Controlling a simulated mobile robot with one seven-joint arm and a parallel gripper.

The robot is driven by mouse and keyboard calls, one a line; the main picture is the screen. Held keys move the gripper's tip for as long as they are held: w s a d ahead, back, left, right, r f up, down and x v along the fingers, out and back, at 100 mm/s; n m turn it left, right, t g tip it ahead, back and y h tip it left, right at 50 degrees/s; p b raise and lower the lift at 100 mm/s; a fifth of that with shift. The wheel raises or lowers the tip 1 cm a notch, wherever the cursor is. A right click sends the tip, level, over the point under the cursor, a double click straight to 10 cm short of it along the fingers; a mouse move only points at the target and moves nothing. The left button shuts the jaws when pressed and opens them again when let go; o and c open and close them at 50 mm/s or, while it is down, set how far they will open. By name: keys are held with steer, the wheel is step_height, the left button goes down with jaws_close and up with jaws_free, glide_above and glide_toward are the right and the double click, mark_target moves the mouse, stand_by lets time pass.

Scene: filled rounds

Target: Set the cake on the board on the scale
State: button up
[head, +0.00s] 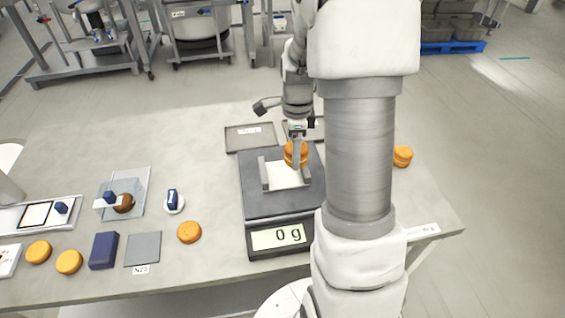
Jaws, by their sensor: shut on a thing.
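The scale (256,207) stands on the table with its display (278,236) facing me and reading 0 g. A white board (285,181) with low grey side pieces lies on the scale's platform. An orange layered cake (291,158) is at my gripper (297,145), over the back edge of the board. My gripper points down and is shut on the cake. The arm hides part of the grip and the right side of the scale. The 0 g reading suggests the cake is held clear of the board.
Several similar orange cakes lie on the table, including one at the scale's left (189,232) and one at the right (402,156). A dark blue block (103,250), a grey square (143,248) and a clear plate (138,182) stand left. A grey tray (246,136) lies behind the scale.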

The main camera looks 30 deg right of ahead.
mark_target(283, 173)
steer(key=shift+w+a+f, duration=0.95)
steer(key=shift+w+a, duration=0.1)
steer(key=shift+a, duration=0.1)
steer(key=shift+f, duration=1.95)
steer(key=shift+f, duration=0.15)
steer(key=o, duration=0.8)
steer(key=shift+c, duration=0.2)
step_height(283, 173, up, 12)
steer(key=s+a+r+n+t, duration=0.2)
steer(key=s+a+r+n, duration=0.4)
steer(key=s+n, duration=0.3)
steer(key=s+a+r+n+t, duration=0.3)
steer(key=s+a+r+n, duration=0.3)
steer(key=n, duration=0.8)
steer(key=s+r, duration=0.1)
steer(key=s, duration=0.2)
steer(key=shift+s+r+t+p, duration=0.3)
steer(key=shift+s, duration=0.1)
